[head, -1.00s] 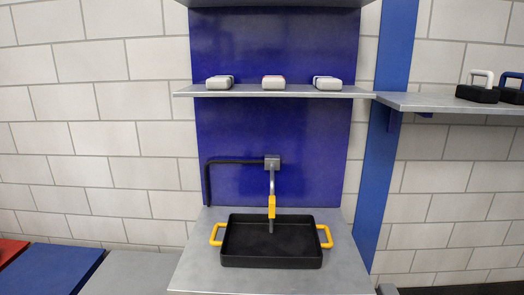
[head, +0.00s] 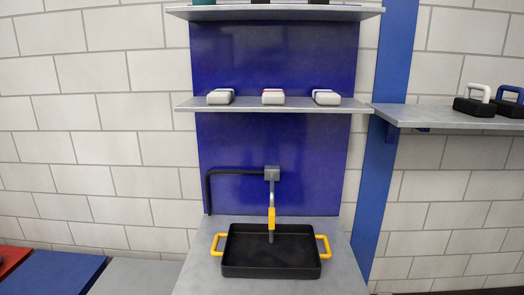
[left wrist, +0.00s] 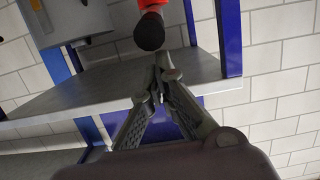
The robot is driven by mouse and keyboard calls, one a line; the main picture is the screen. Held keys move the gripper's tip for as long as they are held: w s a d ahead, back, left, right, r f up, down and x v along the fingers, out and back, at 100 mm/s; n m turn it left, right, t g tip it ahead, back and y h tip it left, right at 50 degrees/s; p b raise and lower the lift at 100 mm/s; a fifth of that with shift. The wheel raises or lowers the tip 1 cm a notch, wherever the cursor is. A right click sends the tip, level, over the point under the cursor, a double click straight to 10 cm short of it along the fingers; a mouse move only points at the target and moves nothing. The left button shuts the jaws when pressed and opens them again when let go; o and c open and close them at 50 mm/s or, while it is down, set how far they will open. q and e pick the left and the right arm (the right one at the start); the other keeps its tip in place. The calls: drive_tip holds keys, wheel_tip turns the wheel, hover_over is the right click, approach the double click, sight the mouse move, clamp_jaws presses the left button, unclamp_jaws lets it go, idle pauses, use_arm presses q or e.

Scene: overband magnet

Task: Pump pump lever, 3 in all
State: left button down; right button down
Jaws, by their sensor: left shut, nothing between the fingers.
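In the left wrist view, my left gripper (left wrist: 163,65) is shut and empty, its fingers meeting in a point. A red-orange part with a round black end (left wrist: 150,32) is just above the fingertips in the picture. It may be the pump lever, but its other end is out of frame, and I cannot tell whether the fingers touch it. In the head view, a grey block (head: 272,173) on the blue panel carries a hanging metal tube with a yellow sleeve (head: 271,217). I cannot tell whether this belongs to the pump. Neither gripper shows in the head view.
A black tray with yellow handles (head: 232,270) stands on the grey bench (head: 195,275) under the tube. Three pale blocks, one here (head: 273,97), sit on a shelf (head: 200,106). A right-hand shelf (head: 430,116) holds dark handled blocks (head: 473,106). A grey shelf (left wrist: 90,95) lies behind my left fingers.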

use_arm(q)
drive_tip(key=shift+w+r+p, duration=0.15)
drive_tip(key=shift+r+p, duration=0.45)
drive_tip(key=shift+p, duration=0.05)
drive_tip(key=shift+s+r+p, duration=0.15)
drive_tip(key=shift+s+p, duration=0.2)
drive_tip(key=shift+s, duration=0.05)
drive_tip(key=p+v, duration=0.3)
drive_tip(key=v, duration=0.3)
drive_tip(key=shift+s, duration=0.1)
